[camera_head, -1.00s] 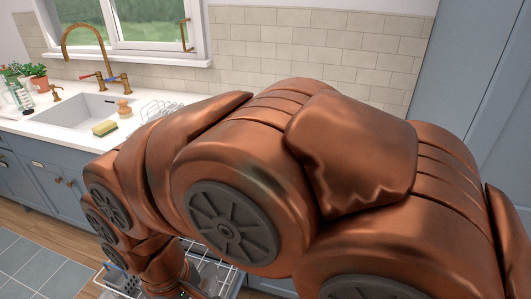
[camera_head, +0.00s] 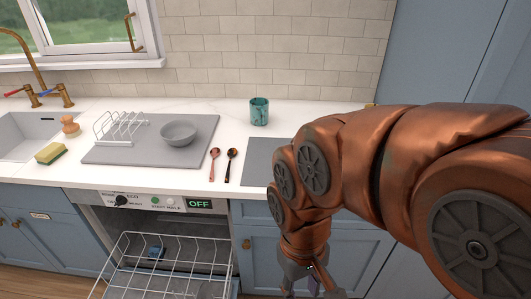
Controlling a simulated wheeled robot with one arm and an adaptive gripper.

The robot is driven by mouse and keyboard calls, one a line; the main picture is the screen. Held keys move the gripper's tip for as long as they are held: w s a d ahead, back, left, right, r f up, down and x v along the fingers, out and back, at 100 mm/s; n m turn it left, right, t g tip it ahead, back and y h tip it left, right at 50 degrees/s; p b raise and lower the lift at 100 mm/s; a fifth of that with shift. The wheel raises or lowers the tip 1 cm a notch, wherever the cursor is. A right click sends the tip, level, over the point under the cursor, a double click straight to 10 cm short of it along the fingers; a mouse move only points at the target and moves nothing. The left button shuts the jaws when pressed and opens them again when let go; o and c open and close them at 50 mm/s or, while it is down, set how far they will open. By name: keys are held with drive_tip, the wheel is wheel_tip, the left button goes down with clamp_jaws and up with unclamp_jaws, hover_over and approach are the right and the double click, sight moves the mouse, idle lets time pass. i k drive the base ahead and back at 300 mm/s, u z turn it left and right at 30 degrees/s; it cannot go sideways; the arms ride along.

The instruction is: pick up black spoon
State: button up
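The black spoon (camera_head: 231,165) lies on the white countertop near its front edge, bowl end toward the wall. A reddish-brown spoon (camera_head: 213,164) lies close beside it on the left, apart from it. My gripper (camera_head: 308,285) hangs low at the bottom of the view, below counter height and in front of the cabinets, to the right of the spoons and clear of them. Its fingertips are small and partly cut off, so I cannot tell whether it is open or shut.
A grey drying mat (camera_head: 105,155) holds a white rack (camera_head: 122,128) and a grey bowl (camera_head: 178,133). A teal cup (camera_head: 259,111) stands at the back. A grey panel (camera_head: 262,160) lies right of the spoons, partly behind my arm. A dishwasher rack (camera_head: 165,262) is pulled out below.

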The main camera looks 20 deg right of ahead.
sight(231, 152)
drive_tip(key=z, duration=0.65)
drive_tip(key=i, duration=0.65)
drive_tip(key=u, duration=0.5)
